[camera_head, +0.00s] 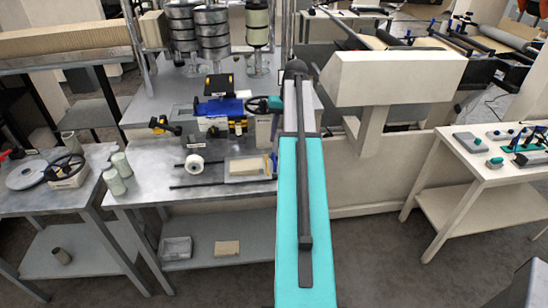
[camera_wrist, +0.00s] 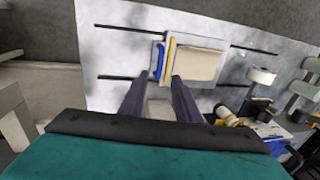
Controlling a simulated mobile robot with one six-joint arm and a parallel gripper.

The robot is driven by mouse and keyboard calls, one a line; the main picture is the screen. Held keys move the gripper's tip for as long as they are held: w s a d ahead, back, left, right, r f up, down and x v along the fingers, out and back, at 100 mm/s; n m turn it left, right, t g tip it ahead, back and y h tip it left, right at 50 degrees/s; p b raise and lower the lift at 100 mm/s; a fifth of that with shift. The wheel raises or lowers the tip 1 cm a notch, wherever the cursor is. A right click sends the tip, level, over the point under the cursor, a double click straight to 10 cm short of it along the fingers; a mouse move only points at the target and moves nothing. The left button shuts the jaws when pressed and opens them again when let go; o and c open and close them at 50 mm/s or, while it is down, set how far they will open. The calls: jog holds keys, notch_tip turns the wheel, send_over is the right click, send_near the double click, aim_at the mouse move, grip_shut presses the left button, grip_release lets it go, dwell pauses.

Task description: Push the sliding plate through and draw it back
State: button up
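The sliding plate (camera_head: 240,167) is a pale framed plate with a beige top, lying on the grey bench between two dark rods. It also shows in the wrist view (camera_wrist: 200,60), with a yellow strip and a blue handle-like piece (camera_wrist: 158,62) at its left end. My gripper (camera_wrist: 159,82) has two dark fingers spread apart with nothing held between them. Its fingertips appear just below the blue piece in the wrist view; I cannot tell the height gap, and no contact shows. In the head view my teal arm covers the area right of the plate, and the fingers are not clear.
A white roll (camera_head: 194,164) stands left of the plate. Behind it are a blue machine (camera_head: 220,107), a yellow-black part (camera_head: 164,125) and a handwheel (camera_head: 259,104). A beige machine housing (camera_head: 395,78) rises right of my arm. The bench front edge is clear.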

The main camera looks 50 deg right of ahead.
aim_at(274, 157)
jog(key=shift+w+a+f+b, duration=0.2)
jog(key=shift+f+b, duration=0.6)
jog(key=shift+f, duration=0.5)
jog(key=shift+w+a+f+b, duration=0.2)
jog(key=shift+f+b, duration=0.65)
jog(key=shift+f, duration=0.5)
jog(key=shift+w+a+f+b, duration=0.1)
jog(key=shift+a+f+b, duration=0.1)
jog(key=shift+f+b, duration=0.85)
jog(key=shift+f, duration=0.25)
